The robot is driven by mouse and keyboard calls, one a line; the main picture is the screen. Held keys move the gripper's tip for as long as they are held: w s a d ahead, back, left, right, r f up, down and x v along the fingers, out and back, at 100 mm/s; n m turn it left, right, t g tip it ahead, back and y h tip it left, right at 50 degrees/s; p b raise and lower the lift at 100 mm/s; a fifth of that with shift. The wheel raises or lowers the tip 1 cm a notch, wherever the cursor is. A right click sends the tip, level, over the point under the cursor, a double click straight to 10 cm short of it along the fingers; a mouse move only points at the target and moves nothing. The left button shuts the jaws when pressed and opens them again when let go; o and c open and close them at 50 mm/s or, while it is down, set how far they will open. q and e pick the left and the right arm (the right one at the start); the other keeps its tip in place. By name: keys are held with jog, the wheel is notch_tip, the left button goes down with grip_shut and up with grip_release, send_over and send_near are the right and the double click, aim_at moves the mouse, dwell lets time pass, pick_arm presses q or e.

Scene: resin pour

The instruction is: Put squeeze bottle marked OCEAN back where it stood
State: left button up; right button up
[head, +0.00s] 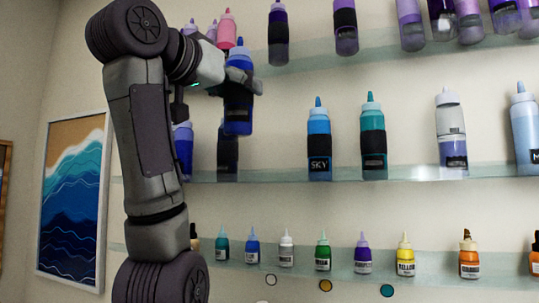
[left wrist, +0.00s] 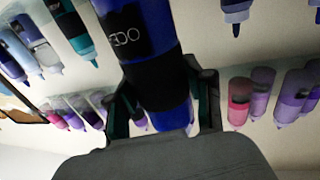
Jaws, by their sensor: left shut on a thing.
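My left gripper (head: 246,84) is shut on a deep blue squeeze bottle (head: 238,116) with a black band and a blue nozzle. It holds the bottle roughly upright, above the level of the middle glass shelf (head: 270,176). In the left wrist view the bottle (left wrist: 148,28) shows a dark label reading "OCE", the rest cut off, and the gripper (left wrist: 163,92) has a finger on each side of its band. My right gripper is not in view.
On the middle shelf, a blue bottle (head: 184,158) and a dark shape (head: 228,152), bottle or shadow, are at left. The SKY bottle (head: 319,125) and a teal bottle (head: 373,120) stand right. Purple bottles line the upper shelf (head: 350,48); small labelled bottles line the lower.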

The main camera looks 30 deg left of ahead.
aim_at(250, 97)
pick_arm(q)
jog(key=w+a+p, duration=0.4)
jog(key=w+p, duration=0.1)
jog(key=w, duration=1)
jog(key=f, duration=0.4)
jog(key=f+b, duration=0.1)
jog(key=shift+w+d+f, duration=0.1)
jog(key=shift+w+f, duration=0.2)
jog(key=shift+f, duration=0.5)
jog(key=shift+w+f, duration=0.25)
jog(key=shift+f, duration=0.05)
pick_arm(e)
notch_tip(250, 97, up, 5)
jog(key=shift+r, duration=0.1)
